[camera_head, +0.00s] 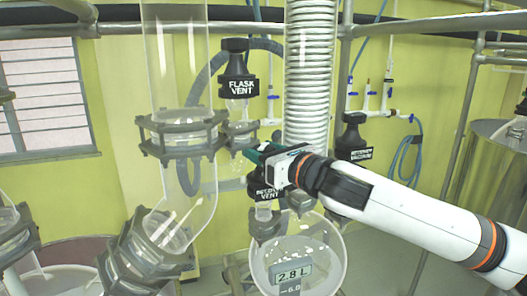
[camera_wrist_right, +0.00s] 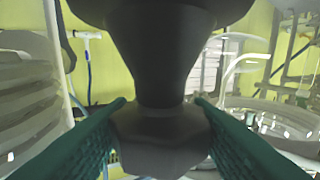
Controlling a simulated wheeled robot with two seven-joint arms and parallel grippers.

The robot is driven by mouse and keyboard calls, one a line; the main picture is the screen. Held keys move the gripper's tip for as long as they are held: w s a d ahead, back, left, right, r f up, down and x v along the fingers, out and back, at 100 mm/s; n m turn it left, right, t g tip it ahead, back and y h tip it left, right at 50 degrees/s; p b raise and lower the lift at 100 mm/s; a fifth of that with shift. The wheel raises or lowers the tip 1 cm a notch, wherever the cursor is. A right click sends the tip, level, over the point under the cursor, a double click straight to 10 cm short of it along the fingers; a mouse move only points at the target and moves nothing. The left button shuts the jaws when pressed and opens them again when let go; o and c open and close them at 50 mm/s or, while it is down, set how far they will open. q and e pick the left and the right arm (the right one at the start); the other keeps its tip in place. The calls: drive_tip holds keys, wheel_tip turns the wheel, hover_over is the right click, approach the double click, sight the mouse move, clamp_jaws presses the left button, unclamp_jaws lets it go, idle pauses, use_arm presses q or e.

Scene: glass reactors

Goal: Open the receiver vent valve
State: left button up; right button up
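The receiver vent valve (camera_head: 264,192) is a black knob with a white-lettered label on a clear glass neck, low in the centre of the head view. In the right wrist view its dark tapered body (camera_wrist_right: 160,130) fills the middle. My right gripper (camera_wrist_right: 160,103) has its green fingers on either side of the valve's wider faceted part, and they look in contact with it. In the head view my right gripper (camera_head: 262,153) is at the top of the knob and partly hides it. My left gripper is not in view.
The flask vent valve (camera_head: 236,75) hangs up and left of my gripper. A glass column with a coil (camera_head: 309,70) stands just behind it. A glass receiver with a display (camera_head: 292,274) is below. A clamped glass tube (camera_head: 184,135) stands left. Another black labelled valve (camera_head: 352,142) is right.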

drive_tip(key=shift+o, duration=1.4)
drive_tip(key=shift+f+m+t+h+b, duration=0.2)
drive_tip(key=shift+m+t+h+b, duration=0.25)
drive_tip(key=shift+b, duration=0.2)
drive_tip(key=m+t+h, duration=0.1)
drive_tip(key=h, duration=0.1)
drive_tip(key=m+t+h+b, duration=0.1)
drive_tip(key=h, duration=0.1)
drive_tip(key=shift+a+r+m, duration=0.15)
drive_tip(key=shift+m, duration=0.2)
drive_tip(key=m+h, duration=0.2)
drive_tip(key=h, duration=0.1)
drive_tip(key=m+t+h, duration=0.1)
drive_tip(key=m+h, duration=0.1)
drive_tip(key=h, duration=0.2)
drive_tip(key=shift+m, duration=0.4)
